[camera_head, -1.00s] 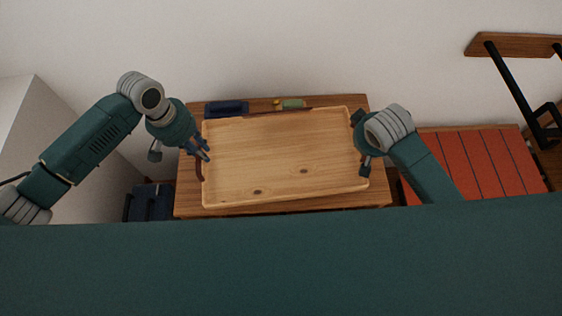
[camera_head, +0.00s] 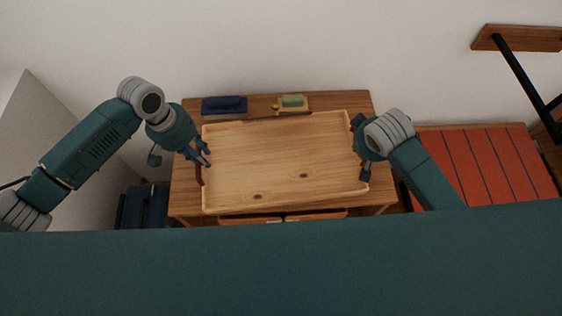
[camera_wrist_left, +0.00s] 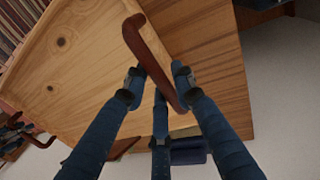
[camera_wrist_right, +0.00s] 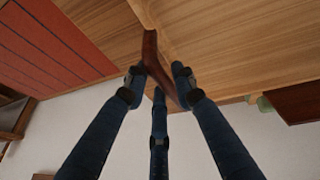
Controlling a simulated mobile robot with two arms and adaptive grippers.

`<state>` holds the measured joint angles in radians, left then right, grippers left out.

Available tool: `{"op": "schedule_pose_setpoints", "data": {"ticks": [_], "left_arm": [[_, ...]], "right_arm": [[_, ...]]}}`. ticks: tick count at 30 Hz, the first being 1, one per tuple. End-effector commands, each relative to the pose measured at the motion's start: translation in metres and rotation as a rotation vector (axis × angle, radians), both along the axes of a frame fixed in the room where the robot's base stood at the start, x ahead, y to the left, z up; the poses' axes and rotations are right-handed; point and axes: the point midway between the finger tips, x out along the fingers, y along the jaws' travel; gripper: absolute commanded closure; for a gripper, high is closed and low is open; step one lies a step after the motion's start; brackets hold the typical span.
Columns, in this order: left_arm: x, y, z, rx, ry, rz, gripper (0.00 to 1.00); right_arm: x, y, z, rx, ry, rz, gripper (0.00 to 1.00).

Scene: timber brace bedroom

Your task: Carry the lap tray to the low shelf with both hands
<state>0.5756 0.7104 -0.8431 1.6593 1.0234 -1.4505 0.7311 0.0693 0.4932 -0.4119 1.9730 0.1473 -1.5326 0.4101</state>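The lap tray (camera_head: 285,155) is a pale wooden tray with a low rim, roughly level over a brown wooden table (camera_head: 345,101). Its left handle is a dark red-brown bar (camera_wrist_left: 148,55); a matching right handle (camera_wrist_right: 152,55) shows in the right wrist view. My left gripper (camera_head: 206,158) has its blue fingers closed around the left handle. My right gripper (camera_head: 361,147) has its fingers closed around the right handle, mostly hidden by its wrist in the head view. The gap between tray and table is hard to judge. I cannot tell which furniture is the low shelf.
A dark blue item (camera_head: 224,105) and a green-topped block (camera_head: 292,101) lie on the table's back strip by the wall. A red striped surface (camera_head: 480,165) is at right, with a wooden ledge and black bracket (camera_head: 517,38) above. A dark blue object (camera_head: 145,205) stands left of the table.

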Motion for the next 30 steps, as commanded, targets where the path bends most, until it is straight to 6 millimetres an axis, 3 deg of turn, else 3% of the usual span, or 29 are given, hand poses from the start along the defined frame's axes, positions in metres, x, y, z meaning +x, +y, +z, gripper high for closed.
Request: {"op": "schedule_pose_setpoints", "data": {"ticks": [13, 24, 30], "left_arm": [[0.001, 0.001, 0.011, -0.002, -0.003, 0.001, 0.63], [0.000, 0.016, 0.084, -0.002, -0.005, 0.000, 0.63], [0.000, 0.022, 0.111, -0.001, -0.004, 0.002, 0.63]], "right_arm": [[0.001, 0.001, 0.002, 0.002, -0.002, 0.000, 0.63], [0.001, 0.001, 0.002, 0.002, -0.002, 0.000, 0.63], [0.001, 0.001, 0.002, 0.002, -0.002, 0.000, 0.63]]}}
